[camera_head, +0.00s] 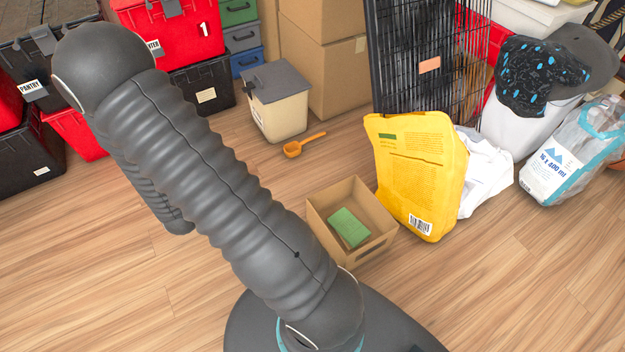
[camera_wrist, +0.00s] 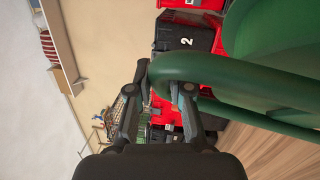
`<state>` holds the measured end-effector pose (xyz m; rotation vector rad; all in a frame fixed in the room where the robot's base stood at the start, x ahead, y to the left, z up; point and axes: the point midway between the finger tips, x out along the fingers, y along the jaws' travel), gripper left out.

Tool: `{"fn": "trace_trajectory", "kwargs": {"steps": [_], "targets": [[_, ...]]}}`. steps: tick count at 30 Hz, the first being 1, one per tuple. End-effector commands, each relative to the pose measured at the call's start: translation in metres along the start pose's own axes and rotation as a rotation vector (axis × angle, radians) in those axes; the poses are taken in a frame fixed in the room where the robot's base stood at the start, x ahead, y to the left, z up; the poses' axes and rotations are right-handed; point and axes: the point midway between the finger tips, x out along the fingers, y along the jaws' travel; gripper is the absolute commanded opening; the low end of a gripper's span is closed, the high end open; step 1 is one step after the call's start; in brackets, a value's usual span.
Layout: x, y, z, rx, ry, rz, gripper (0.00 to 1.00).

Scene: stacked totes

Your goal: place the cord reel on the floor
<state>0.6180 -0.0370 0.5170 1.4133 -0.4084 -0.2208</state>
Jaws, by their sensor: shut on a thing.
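The cord reel (camera_wrist: 245,85) is green and fills the right side of the wrist view, close to the camera. It has a thick tubular frame and a broad green part at the upper right; much of it is cut off by the frame edge. My gripper (camera_wrist: 163,80) is shut on the rounded end of the green tube, with one finger on each side. The floor (camera_head: 190,270) is pale wood planking in the head view, and it also shows at the lower right of the wrist view (camera_wrist: 245,150). The reel and gripper are not visible in the head view.
Stacked red and black totes (camera_head: 185,40) stand at the back left. A small carton (camera_head: 360,255) with a green block, a yellow bag (camera_head: 420,170), a lidded bin (camera_head: 280,115) and an orange scoop (camera_head: 303,146) stand on the floor. Bare floor shows at left and lower right.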

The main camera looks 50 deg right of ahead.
Motion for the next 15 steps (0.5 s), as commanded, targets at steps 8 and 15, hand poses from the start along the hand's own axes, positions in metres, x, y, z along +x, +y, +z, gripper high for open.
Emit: {"fn": "trace_trajectory", "kwargs": {"steps": [8,15], "targets": [[0.036,-0.018,0.075,-0.048,-0.209,0.012,0.00],[0.057,-0.041,0.153,-0.101,-0.414,0.007,0.00]]}}
